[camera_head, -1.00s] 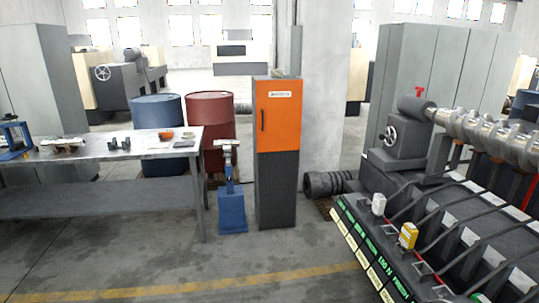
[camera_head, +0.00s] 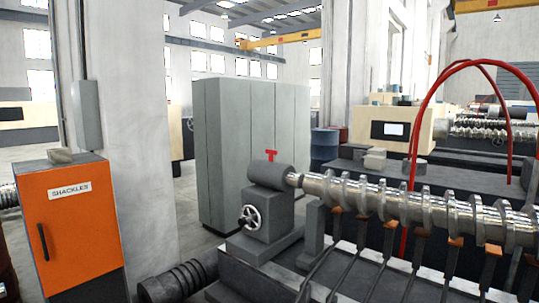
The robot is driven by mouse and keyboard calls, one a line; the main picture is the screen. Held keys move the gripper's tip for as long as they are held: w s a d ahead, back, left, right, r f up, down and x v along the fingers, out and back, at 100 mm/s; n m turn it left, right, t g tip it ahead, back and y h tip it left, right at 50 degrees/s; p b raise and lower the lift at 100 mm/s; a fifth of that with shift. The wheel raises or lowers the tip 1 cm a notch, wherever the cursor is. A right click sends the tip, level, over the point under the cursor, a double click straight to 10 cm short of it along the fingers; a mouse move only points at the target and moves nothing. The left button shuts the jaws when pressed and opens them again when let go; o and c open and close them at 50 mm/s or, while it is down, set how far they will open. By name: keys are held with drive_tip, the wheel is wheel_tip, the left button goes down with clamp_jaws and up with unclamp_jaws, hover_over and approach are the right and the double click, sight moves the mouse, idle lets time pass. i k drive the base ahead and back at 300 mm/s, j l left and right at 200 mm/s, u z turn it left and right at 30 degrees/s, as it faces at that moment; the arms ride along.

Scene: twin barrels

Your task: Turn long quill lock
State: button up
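A small red T-shaped handle (camera_head: 271,155), which looks like the quill lock, stands upright above the dark grey cylindrical barrel of the tailstock (camera_head: 268,178). Its crossbar looks level. Where its stem meets the barrel is too small to tell. A handwheel (camera_head: 249,218) with a light rim is on the near left end of the tailstock. A long shiny shaft with spiral flights (camera_head: 400,201) extends right from the barrel. My gripper is not in view.
An orange cabinet labelled SHACKLES (camera_head: 68,228) stands at left beside a white pillar (camera_head: 118,130). Black coiled hose (camera_head: 180,282) lies on the floor between cabinet and machine. Tall grey cabinets (camera_head: 250,140) stand behind the tailstock.

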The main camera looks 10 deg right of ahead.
sight(271, 153)
drive_tip(key=i+j, duration=0.15)
drive_tip(key=j, duration=0.2)
drive_tip(key=i+j, duration=0.15)
drive_tip(key=j, duration=0.25)
drive_tip(key=i+j, duration=0.15)
drive_tip(key=j, duration=0.2)
drive_tip(key=i+j+z, duration=0.1)
drive_tip(key=i+j, duration=0.4)
drive_tip(key=i+j+z, duration=0.15)
drive_tip(key=i+j, duration=0.4)
drive_tip(key=i+j+z, duration=0.1)
drive_tip(key=i+j, duration=0.35)
drive_tip(key=j, duration=0.3)
